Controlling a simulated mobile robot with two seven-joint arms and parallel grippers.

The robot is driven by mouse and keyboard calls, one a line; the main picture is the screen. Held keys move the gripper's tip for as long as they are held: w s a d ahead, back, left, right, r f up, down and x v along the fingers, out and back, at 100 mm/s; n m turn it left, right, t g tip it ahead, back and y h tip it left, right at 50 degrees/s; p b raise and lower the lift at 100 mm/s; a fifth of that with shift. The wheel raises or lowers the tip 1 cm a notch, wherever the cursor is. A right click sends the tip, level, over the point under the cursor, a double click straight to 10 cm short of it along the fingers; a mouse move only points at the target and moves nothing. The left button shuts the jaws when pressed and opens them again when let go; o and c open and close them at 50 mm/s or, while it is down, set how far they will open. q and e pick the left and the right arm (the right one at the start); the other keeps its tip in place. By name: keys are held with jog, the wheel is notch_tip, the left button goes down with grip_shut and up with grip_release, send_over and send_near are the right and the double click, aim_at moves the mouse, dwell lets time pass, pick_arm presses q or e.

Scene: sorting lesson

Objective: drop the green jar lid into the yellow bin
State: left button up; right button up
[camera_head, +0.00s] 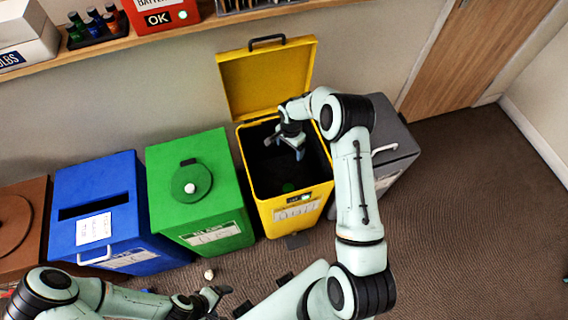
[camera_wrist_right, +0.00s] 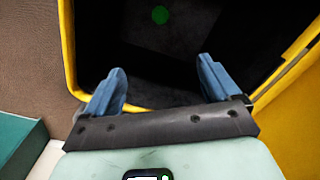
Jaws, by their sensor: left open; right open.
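The yellow bin (camera_head: 262,194) stands against the wall with its lid (camera_head: 268,77) raised. Its dark inside shows, and its rim (camera_wrist_right: 70,55) also shows in the right wrist view. The green jar lid (camera_head: 288,187) lies inside the bin, low in the dark, and it shows as a small green disc (camera_wrist_right: 160,14) in the right wrist view. My right gripper (camera_head: 299,152) is over the bin's opening. In the right wrist view its two blue fingers (camera_wrist_right: 160,88) are apart with nothing between them. My left gripper (camera_head: 220,293) is open and empty, low at the bottom of the head view.
A green bin (camera_head: 215,150), a blue bin (camera_head: 140,215) and a brown bin (camera_head: 35,200) stand left of the yellow one. A grey bin (camera_head: 392,135) stands right. A shelf (camera_head: 135,40) runs above. A small pale thing (camera_head: 209,274) lies on the floor. Carpet at right is clear.

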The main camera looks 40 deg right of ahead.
notch_tip(320, 180, up, 13)
jog(key=shift+r, duration=0.2)
dwell(0.6)
